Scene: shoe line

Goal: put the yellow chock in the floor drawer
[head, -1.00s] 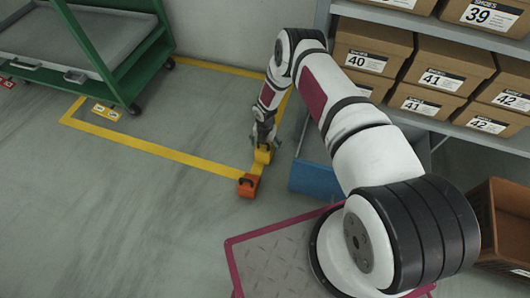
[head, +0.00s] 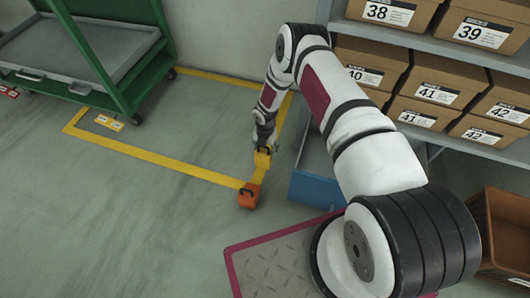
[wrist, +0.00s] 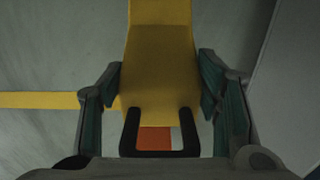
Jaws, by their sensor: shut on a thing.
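The yellow chock (head: 263,160) is at the end of my arm, just behind an orange chock. My gripper (head: 264,147) reaches down to it from above. In the wrist view the yellow chock (wrist: 160,55) fills the middle, with its black handle toward the bottom. My gripper's two fingers (wrist: 160,85) press on its left and right sides. I cannot tell whether the chock is clear of the floor. The floor drawer, a blue open box (head: 318,189), stands to the right of the chock, partly hidden by my arm.
The orange chock (head: 249,196) sits on the corner of the yellow floor line. A green cart (head: 130,88) stands at upper left. A shelf with shoe boxes (head: 432,93) is at right, with an open brown crate (head: 508,238) below.

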